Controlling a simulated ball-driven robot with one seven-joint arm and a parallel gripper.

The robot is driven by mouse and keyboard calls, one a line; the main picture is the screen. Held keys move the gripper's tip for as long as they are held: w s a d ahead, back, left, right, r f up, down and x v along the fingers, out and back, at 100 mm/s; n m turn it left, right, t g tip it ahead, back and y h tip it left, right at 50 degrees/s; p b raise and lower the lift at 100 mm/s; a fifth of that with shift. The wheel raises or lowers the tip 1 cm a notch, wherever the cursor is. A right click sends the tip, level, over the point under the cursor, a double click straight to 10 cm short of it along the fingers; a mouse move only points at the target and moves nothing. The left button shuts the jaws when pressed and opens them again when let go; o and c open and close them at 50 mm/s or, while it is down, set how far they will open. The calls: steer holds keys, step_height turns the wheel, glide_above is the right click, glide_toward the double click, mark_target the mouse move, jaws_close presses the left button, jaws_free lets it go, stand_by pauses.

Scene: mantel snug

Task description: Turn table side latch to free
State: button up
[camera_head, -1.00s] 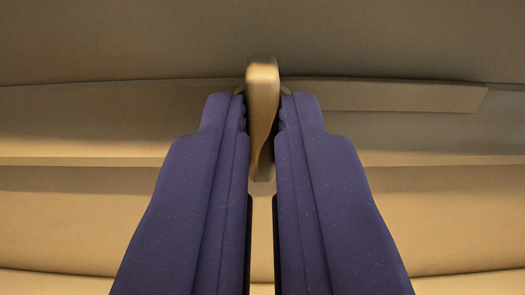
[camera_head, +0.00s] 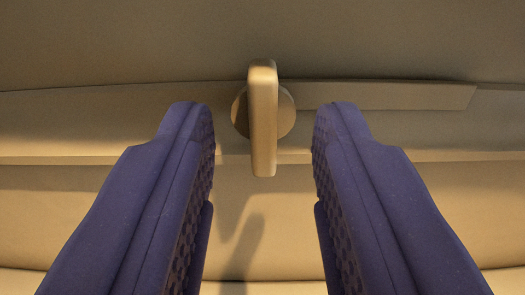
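The table side latch (camera_head: 263,125) is a tan, bar-shaped handle on a round base disc (camera_head: 238,112). It stands upright in the picture, at the upper middle, on the table's tan side. My gripper (camera_head: 263,128) has two dark blue fingers with textured inner pads. It is open, with one finger on each side of the latch and a clear gap to both. Nothing is held.
A flat tan strip (camera_head: 385,95) runs to the right from behind the latch, along the table side. A long horizontal ledge (camera_head: 70,160) crosses below it. The latch and gripper cast a shadow on the surface beneath. No loose objects are in view.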

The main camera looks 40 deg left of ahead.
steer(key=v, duration=0.7)
steer(key=shift+s+d+r, duration=0.1)
steer(key=w+d+r+m+t+h+b, duration=0.1)
steer(key=d+r+m+h+b, duration=0.15)
steer(key=d+h+b, duration=0.45)
steer(key=w+d+r+m+t+h+b, duration=0.1)
steer(key=d+r+m+h+b, duration=0.15)
steer(key=d+b, duration=0.55)
steer(key=s+a+r+m+g+b, duration=0.1)
steer(key=s+a+r+b, duration=0.1)
steer(key=s+b, duration=0.6)
steer(key=shift+s+a+m+g+b, duration=0.3)
steer(key=shift+s+a+b, duration=0.1)
steer(key=shift+s, duration=0.5)
